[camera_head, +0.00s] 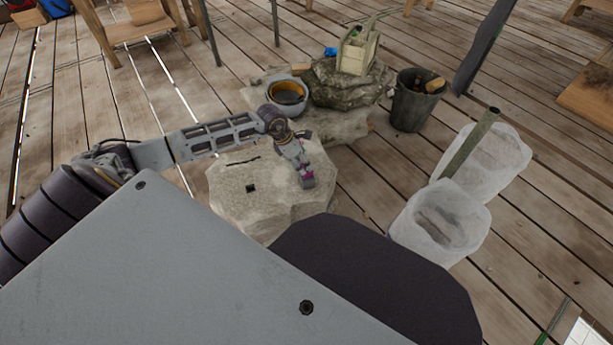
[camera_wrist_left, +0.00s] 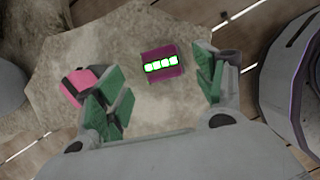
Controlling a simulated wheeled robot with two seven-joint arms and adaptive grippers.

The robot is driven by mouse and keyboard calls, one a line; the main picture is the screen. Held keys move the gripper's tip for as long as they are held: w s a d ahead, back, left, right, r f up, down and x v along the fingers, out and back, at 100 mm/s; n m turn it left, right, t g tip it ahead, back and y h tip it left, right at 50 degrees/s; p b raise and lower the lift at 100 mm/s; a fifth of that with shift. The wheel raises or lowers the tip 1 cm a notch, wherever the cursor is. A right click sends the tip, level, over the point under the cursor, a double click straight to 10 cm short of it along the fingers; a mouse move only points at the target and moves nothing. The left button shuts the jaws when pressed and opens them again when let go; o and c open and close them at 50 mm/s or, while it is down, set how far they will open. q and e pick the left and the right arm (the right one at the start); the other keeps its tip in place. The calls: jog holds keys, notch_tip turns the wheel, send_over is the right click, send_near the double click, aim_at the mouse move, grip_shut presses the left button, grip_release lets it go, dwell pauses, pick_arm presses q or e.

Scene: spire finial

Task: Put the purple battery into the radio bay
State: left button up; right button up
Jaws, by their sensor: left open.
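The purple battery (camera_wrist_left: 174,75) lies on the pale stone block (camera_wrist_left: 75,50), with a row of several white, green-edged squares on its face. In the left wrist view it is just beyond and between the two green-padded fingers of my left gripper (camera_wrist_left: 162,86), with gaps on both sides. The left gripper is open and empty. In the head view this gripper (camera_head: 306,178) points down over the right part of the stone block (camera_head: 230,200); a small pink-purple patch shows at its tip. I cannot clearly identify the radio bay. My right gripper is not in view.
A pink block with a dark band (camera_wrist_left: 72,88) lies beside the left finger, partly hidden. Behind the stone stand a bowl (camera_head: 288,92), a greenish box (camera_head: 355,52) on stacked rocks and a dark bucket (camera_head: 415,105). White sacks (camera_head: 440,220) stand right.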

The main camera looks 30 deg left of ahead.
aim_at(304, 167)
pick_arm(q)
jog(key=shift+w+f, duration=0.1)
jog(key=shift+f, duration=0.1)
dwell(0.3)
jog(key=shift+b+x, duration=1.05)
jog(key=shift+x, duration=0.5)
jog(key=shift+b+x, duration=0.45)
jog(key=shift+x, duration=0.55)
grip_shut()
jog(key=shift+r, duration=0.1)
